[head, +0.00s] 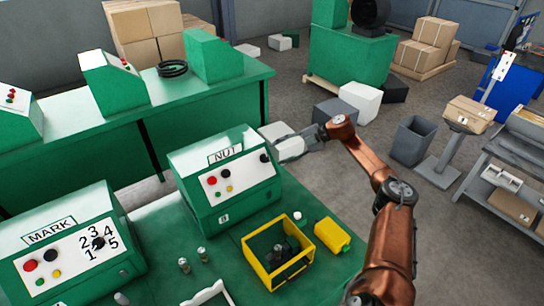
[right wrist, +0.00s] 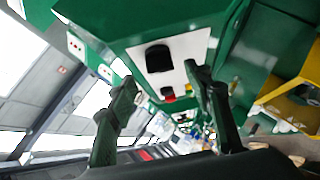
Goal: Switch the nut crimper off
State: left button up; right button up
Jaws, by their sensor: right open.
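The nut crimper (head: 190,165) is a green box with a white panel labelled NUT in the head view. My right gripper (head: 278,146) is open beside the crimper's right end, close to that knob. In the right wrist view the fingers of the gripper (right wrist: 160,74) are spread, with a black knob (right wrist: 159,58) on a white plate beyond and between the tips. No contact is visible. My left gripper is out of view.
The MARK crimper (head: 70,245) stands at the left front.

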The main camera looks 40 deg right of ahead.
jog(key=v, duration=0.7)
dwell(0.4)
